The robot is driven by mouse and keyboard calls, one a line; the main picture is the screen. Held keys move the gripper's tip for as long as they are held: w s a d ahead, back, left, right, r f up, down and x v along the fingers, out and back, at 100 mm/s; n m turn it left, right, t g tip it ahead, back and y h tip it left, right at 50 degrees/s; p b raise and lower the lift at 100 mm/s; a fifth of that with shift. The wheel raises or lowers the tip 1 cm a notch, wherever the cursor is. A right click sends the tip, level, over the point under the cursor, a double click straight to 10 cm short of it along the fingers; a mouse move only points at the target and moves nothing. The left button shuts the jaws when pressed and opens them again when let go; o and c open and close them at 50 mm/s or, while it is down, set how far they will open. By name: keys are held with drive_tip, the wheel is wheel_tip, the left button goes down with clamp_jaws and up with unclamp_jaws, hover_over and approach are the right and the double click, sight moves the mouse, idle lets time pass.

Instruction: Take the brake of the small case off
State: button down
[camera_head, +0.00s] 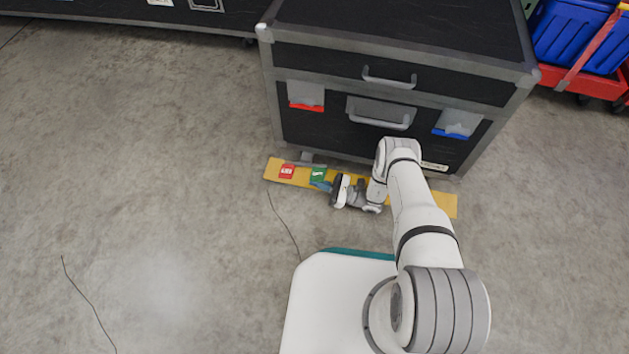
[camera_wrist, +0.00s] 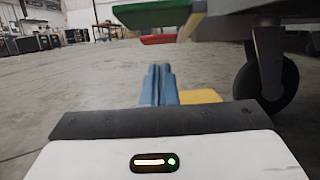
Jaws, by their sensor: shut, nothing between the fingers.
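The case (camera_head: 395,85) is black with grey edges and stands at the upper middle of the head view. At its foot are a red tag-like pedal (camera_head: 287,171) and a green one (camera_head: 318,174), over a yellow strip (camera_head: 270,168). In the wrist view the green pedal (camera_wrist: 155,14) is overhead and close, with the red pedal (camera_wrist: 158,39) beyond it. My gripper (camera_head: 321,186) is low, next to the green pedal's near side. Its blue fingers (camera_wrist: 157,84) are together and empty, below the green pedal in the wrist view. I cannot tell whether they touch it.
A caster wheel (camera_wrist: 266,85) under the case is close on the right in the wrist view. Blue totes (camera_head: 572,38) on a red cart (camera_head: 590,82) stand at the upper right. Another long black case (camera_head: 110,12) is at the upper left.

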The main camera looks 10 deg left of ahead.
drive_tip(key=shift+s+d+f+h+p, duration=0.25)
drive_tip(key=shift+d+f+h+p, duration=0.15)
drive_tip(key=shift+d+f+h, duration=0.15)
drive_tip(key=shift+s+d+f+h+p, duration=0.2)
drive_tip(key=shift+d+f+h+p, duration=0.15)
drive_tip(key=shift+d+f+h, duration=0.15)
drive_tip(key=shift+s+d+f+h, duration=0.1)
drive_tip(key=shift+d+f+h, duration=0.1)
drive_tip(key=shift+f+h, duration=0.1)
drive_tip(key=a+b, duration=0.1)
drive_tip(key=a, duration=0.2)
drive_tip(key=a+b, duration=0.1)
drive_tip(key=a, duration=0.3)
drive_tip(key=a+b, duration=0.1)
drive_tip(key=a, duration=0.2)
drive_tip(key=shift+w+a, duration=0.15)
drive_tip(key=shift+w, duration=0.25)
drive_tip(key=shift+a+r, duration=0.15)
drive_tip(key=shift+r, duration=0.95)
drive_tip(key=shift+a+r, duration=0.15)
drive_tip(key=shift+r, duration=0.9)
